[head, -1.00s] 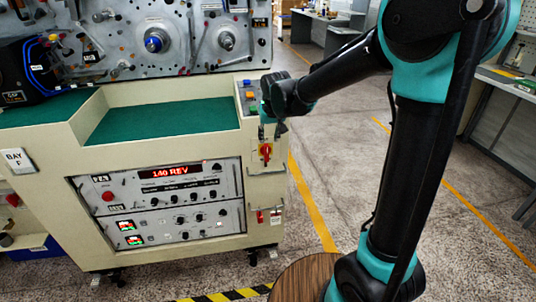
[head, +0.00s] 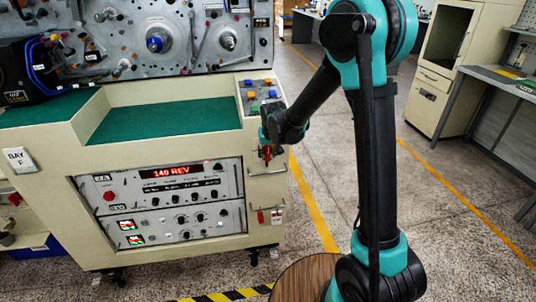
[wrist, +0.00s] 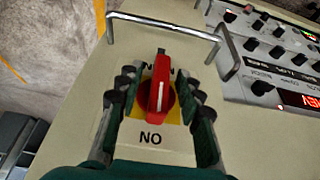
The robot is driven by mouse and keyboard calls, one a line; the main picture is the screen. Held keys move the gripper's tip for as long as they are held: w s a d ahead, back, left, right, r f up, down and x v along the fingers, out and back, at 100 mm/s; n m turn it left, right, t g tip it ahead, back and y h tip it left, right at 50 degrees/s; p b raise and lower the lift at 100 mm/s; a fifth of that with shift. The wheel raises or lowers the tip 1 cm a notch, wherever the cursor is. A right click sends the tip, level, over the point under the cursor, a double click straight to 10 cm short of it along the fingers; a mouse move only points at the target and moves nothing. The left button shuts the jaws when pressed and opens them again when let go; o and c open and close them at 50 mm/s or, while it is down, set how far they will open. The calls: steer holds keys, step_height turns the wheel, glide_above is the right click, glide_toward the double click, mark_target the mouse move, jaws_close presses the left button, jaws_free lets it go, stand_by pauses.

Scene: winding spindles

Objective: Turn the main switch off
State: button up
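The main switch is a red rotary knob (wrist: 157,92) on a yellow plate (wrist: 174,108), on the cabinet's end face. In the wrist view the knob lies along the picture's vertical, with lettering reading "NO" below it as seen and other lettering above partly hidden. The knob also shows in the head view (head: 267,152), partly covered by my gripper (head: 268,140). In the wrist view my gripper (wrist: 158,95) is open, one finger on each side of the knob. Gaps show between fingers and knob, and I cannot tell whether they touch it.
A metal handle (wrist: 165,25) sticks out beside the switch. The cabinet has a panel with a red "140 REV" display (head: 170,172) and a button box (head: 260,95) on top. A round wooden top (head: 300,280) is near my arm's base. Open floor lies to the right.

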jaws_close()
stand_by(0.5)
steer(key=h, duration=0.1)
steer(key=t+h, duration=0.1)
steer(key=shift+a+n+h, duration=0.2)
steer(key=shift+n+h, duration=0.2)
steer(key=n+t+h, duration=0.1)
steer(key=t+h, duration=0.1)
steer(key=h, duration=0.2)
steer(key=shift+h, duration=0.4)
steer(key=n+t+h, duration=0.1)
steer(key=t+h, duration=0.1)
steer(key=h, duration=0.2)
steer(key=shift+f+h, duration=0.1)
steer(key=shift+h, duration=0.2)
steer(key=shift+n+t+h, duration=0.9)
steer(key=shift+t+h, duration=0.1)
steer(key=shift+h, duration=0.4)
